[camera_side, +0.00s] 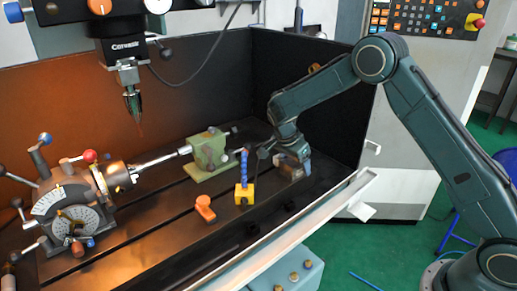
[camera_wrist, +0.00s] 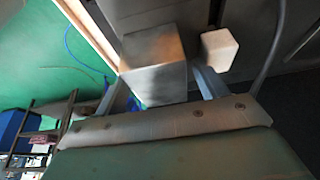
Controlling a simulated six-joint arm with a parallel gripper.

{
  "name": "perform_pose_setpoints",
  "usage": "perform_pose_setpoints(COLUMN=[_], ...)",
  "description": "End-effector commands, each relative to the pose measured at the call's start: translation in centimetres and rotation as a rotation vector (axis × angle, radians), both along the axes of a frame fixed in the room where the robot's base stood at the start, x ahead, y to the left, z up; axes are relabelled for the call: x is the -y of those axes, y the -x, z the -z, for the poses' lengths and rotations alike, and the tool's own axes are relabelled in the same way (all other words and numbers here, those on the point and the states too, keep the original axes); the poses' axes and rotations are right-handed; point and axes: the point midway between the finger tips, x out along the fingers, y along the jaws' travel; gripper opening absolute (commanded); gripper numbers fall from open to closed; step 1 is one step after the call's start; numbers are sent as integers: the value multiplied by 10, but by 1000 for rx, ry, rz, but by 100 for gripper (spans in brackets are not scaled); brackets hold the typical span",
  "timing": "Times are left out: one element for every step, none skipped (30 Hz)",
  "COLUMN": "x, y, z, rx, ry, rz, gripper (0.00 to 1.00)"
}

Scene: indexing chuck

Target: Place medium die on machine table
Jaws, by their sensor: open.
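A grey metal cube (camera_wrist: 153,66), which seems to be the medium die, lies between the fingers of my gripper (camera_wrist: 160,92) in the wrist view. In the side view, a brownish-grey block (camera_side: 288,172) shows under my gripper (camera_side: 287,163), at the right end of the dark machine table (camera_side: 165,215). My gripper is open, with one finger on each side of the cube. Whether the fingers touch it, and whether its underside rests on the table, I cannot tell. A smaller white cube (camera_wrist: 219,48) sits just right of the metal one in the wrist view.
A yellow block with a blue coiled piece (camera_side: 244,187) and an orange part (camera_side: 205,208) stand left of my gripper. A green tailstock (camera_side: 208,154) and the indexing chuck (camera_side: 85,205) stand farther left. The dark back wall (camera_side: 305,85) is close behind my gripper. The front table is mostly clear.

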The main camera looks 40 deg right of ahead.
Motion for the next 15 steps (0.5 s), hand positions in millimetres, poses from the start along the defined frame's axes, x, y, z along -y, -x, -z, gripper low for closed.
perform_pose_setpoints(x=[-2,-3,-4,-5,-7,-9,-10,-12,-14,-16,-18,-21,-22,-24,-27], y=[-1,-1,-1,-1,-1,-1,-1,-1,-1,-1,-1,-1,-1,-1,-1], z=[-3,-6,-9,-12,-15,-19,-23,-27,-33,-37,-41,-48,-52,-57,-63], rx=[2,2,3,2,2,3,3,4,4,5,4,4,6,5,4], ry=[0,0,0,0,0,0,-1,0,0,0,0,-1,0,0,0], rz=[-2,-2,-2,-2,-2,-2,-2,-2,-1,-2,-3,-3,-2,-2,-3], gripper=[72,72,72,72,72,72,72,72,72,72,72,72,72,72,72])
